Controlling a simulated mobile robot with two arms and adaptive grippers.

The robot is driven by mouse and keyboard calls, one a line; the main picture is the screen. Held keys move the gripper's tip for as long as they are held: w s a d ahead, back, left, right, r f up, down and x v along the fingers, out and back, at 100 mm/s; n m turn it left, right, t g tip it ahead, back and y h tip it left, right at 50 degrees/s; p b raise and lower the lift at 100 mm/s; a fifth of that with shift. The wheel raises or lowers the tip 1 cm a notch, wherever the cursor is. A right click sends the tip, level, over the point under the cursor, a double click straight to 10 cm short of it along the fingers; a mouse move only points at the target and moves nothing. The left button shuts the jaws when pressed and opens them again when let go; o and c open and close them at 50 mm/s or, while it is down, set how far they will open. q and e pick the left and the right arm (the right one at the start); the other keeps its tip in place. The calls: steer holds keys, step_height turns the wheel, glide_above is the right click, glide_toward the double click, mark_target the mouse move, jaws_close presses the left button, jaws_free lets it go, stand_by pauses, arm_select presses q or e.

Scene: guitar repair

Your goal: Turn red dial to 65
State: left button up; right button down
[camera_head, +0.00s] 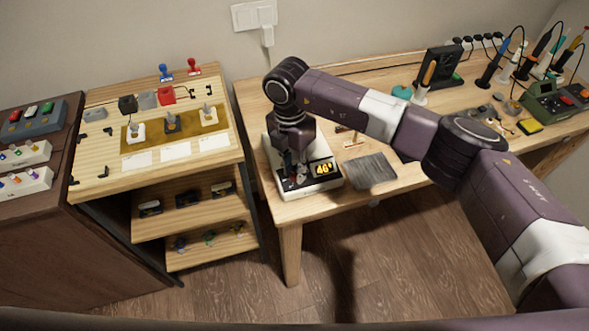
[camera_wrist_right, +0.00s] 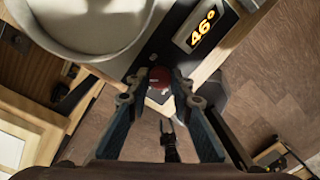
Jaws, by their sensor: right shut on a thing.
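The white device with a black front panel (camera_head: 318,189) stands at the left end of the workbench. Its lit display (camera_head: 323,169) reads 46°, and the display also shows in the right wrist view (camera_wrist_right: 202,30). The red dial (camera_wrist_right: 158,88) sits on the panel beside the display. My right gripper (camera_wrist_right: 160,78) is shut on the red dial, with one finger on each side of it. In the head view my right gripper (camera_head: 293,168) reaches down over the device and mostly hides the dial. My left gripper is not in view.
A grey plate (camera_head: 371,171) lies on the workbench just right of the device. Tools and a green instrument (camera_head: 556,102) fill the bench's far right. A wooden shelf unit (camera_head: 95,180) with switches and stamps stands at left, separated from the bench by a gap.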

mark_target(292, 172)
steer(key=shift+m, duration=0.6)
steer(key=c, duration=1.7)
jaws_free()
steer(key=r, duration=1.2)
steer(key=shift+w+a, duration=0.25)
steer(key=shift+w, duration=0.05)
